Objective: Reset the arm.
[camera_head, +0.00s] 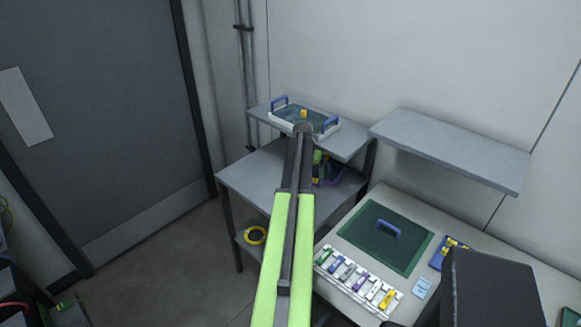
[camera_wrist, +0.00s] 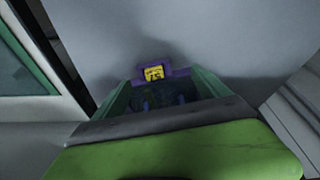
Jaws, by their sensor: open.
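My arm, with lime green links, reaches from the bottom of the head view up to the two-level grey stand. My gripper (camera_head: 318,158) is mostly hidden behind the arm there, close to a purple tray (camera_head: 329,181) on the stand's grey top. In the wrist view my gripper (camera_wrist: 163,84) is open, with a green finger on each side. A purple item with a yellow marked label (camera_wrist: 153,73) shows just beyond and between the fingers. I see nothing held, though the dark space between the fingers is hard to read.
A white tray with blue handles (camera_head: 281,119) sits on the raised shelf. An empty wall shelf (camera_head: 450,145) hangs to the right. The bench below has a green mat (camera_head: 365,238), a rack of coloured pieces (camera_head: 357,280) and a dark box (camera_head: 490,290).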

